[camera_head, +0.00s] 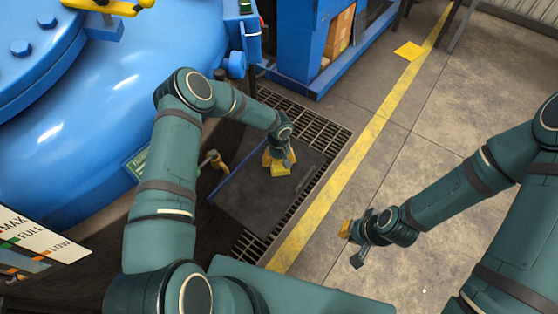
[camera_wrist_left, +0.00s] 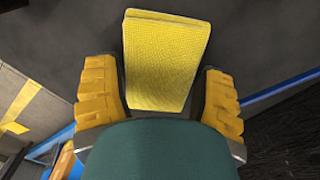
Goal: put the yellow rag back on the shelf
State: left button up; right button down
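The yellow rag (camera_wrist_left: 165,60), a folded, textured block, lies on a dark flat surface (camera_head: 245,205) with a blue edge. It also shows in the head view (camera_head: 281,169), partly covered by my left gripper (camera_head: 279,158). In the left wrist view the orange fingers of my left gripper (camera_wrist_left: 160,100) are spread, one on each side of the rag's near end, with gaps between. My right gripper (camera_head: 350,244) hangs over the floor to the right, its fingers apart and nothing seen between them. A blue shelf unit (camera_head: 297,45) stands at the top middle.
Cardboard boxes (camera_head: 339,32) sit in the blue unit. A large blue vessel (camera_head: 90,110) fills the left. A dark floor grating (camera_head: 318,125) runs beside the dark surface. A flat yellow patch (camera_head: 409,51) lies by the yellow floor line (camera_head: 375,128). The floor at right is clear.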

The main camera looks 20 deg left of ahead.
aim_at(279, 161)
pick_arm(q)
jog(key=shift+o, duration=1.2)
notch_tip(279, 161, up, 12)
jog(key=p, duration=0.2)
jog(key=s+d+f+m+h, duration=0.1)
jog(key=s+d+h, duration=0.1)
jog(key=s+d, duration=0.35)
jog(key=s+d+m+h, duration=0.2)
jog(key=s+d, duration=0.1)
jog(key=s, duration=0.6)
jog(key=s+a+t, duration=0.1)
jog(key=s, duration=0.8)
jog(key=shift+s+a+r+t, duration=0.3)
jog(key=shift+s+r, duration=0.1)
jog(key=shift+r, duration=0.05)
